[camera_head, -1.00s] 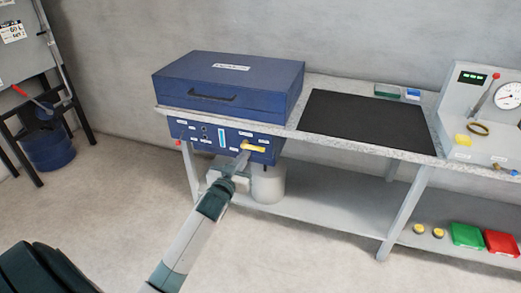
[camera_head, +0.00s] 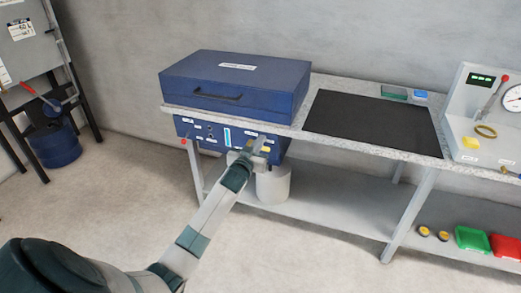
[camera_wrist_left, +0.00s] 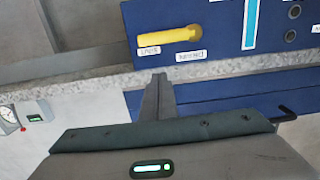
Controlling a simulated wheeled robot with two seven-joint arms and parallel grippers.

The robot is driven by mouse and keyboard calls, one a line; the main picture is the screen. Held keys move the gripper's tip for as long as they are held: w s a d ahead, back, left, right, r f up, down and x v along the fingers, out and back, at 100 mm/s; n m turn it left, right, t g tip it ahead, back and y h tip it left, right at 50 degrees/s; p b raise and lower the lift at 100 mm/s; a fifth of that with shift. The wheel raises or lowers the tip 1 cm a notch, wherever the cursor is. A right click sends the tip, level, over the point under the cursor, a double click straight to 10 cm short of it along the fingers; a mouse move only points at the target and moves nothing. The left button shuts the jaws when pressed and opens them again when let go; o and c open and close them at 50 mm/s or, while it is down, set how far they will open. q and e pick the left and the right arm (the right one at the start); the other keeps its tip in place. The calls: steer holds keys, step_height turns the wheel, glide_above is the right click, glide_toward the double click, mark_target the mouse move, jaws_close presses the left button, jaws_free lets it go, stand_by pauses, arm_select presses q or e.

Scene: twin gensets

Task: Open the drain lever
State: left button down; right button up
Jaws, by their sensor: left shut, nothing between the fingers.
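The drain lever is a yellow handle (camera_wrist_left: 168,37) on the blue panel (camera_wrist_left: 225,22) in the left wrist view, which looks upside down. It lies nearly level, with two small white labels beside it. In the head view only part of the yellow lever (camera_head: 266,149) shows, because my left gripper covers the rest. My left gripper (camera_head: 259,142) is shut and empty in front of the panel. In the left wrist view its fingers (camera_wrist_left: 158,80) point towards the lever, and a gap shows between tips and lever. My right gripper is not in view.
A blue case (camera_head: 235,85) sits on the speckled bench (camera_head: 375,147), above the panel. A black mat (camera_head: 370,122) lies to its right. A whitish bucket (camera_head: 274,186) stands on the lower shelf under the panel. A gauge console (camera_head: 480,120) stands at right.

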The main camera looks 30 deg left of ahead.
arm_select(q)
steer(key=shift+w+f, duration=0.2)
steer(key=shift+f, duration=0.8)
steer(key=shift+w+f, duration=0.15)
steer(key=shift+f, duration=0.8)
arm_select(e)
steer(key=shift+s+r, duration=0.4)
arm_select(q)
steer(key=shift+f+b, duration=0.15)
steer(key=shift+b, duration=0.15)
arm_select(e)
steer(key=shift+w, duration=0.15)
